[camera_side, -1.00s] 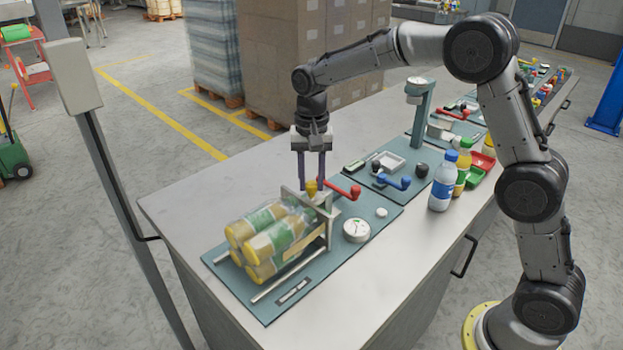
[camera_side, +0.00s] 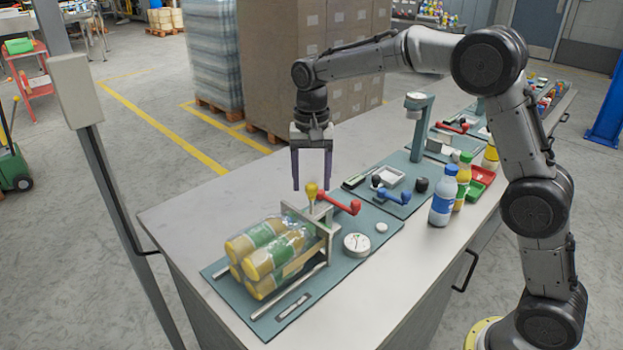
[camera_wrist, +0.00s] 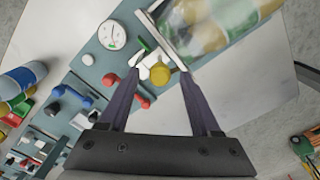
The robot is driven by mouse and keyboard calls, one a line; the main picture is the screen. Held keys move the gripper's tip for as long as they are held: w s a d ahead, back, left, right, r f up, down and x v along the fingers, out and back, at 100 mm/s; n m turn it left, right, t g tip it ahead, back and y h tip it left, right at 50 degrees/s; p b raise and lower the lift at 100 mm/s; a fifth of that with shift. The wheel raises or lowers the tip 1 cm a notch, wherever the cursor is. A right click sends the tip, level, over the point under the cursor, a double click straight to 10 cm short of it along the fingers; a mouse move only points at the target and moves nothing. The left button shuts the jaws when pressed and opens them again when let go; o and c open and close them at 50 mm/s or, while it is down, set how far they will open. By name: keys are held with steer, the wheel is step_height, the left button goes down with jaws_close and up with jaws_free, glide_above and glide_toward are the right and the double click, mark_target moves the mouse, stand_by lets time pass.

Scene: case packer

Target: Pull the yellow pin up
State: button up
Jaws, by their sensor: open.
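The yellow pin (camera_side: 311,189) stands upright at the top of the metal bracket (camera_side: 322,214) beside the pack of bottles. The gripper (camera_wrist: 162,70) holds nothing.
The bottle pack (camera_side: 268,250) lies on a teal plate (camera_side: 222,275) in front of the bracket. A red crank (camera_side: 342,202) and a round gauge (camera_side: 356,244) sit close to the right. Upright bottles (camera_side: 443,195) stand further right. The table's left part is bare.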

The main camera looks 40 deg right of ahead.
steer(key=shift+r, duration=0.1)
step_height(320, 180, up, 14)
steer(key=shift+f, duration=0.2)
stand_by(0.3)
steer(key=s+d+r+t, duration=0.1)
steer(key=s+r, duration=0.2)
steer(key=s, duration=0.3)
steer(key=s+r+n+t, duration=0.1)
steer(key=s+r, duration=0.1)
steer(key=s, duration=0.3)
steer(key=s+d+r+t, duration=0.1)
steer(key=s+r, duration=0.2)
steer(key=s, duration=0.3)
steer(key=s+d+f+n+t, duration=0.1)
steer(key=s+f+n+t, duration=0.1)
steer(key=s+f+n, duration=0.6)
steer(key=shift+s+f+t, duration=0.3)
steer(key=shift+s+f, duration=2.5)
steer(key=shift+f, duration=1.9)
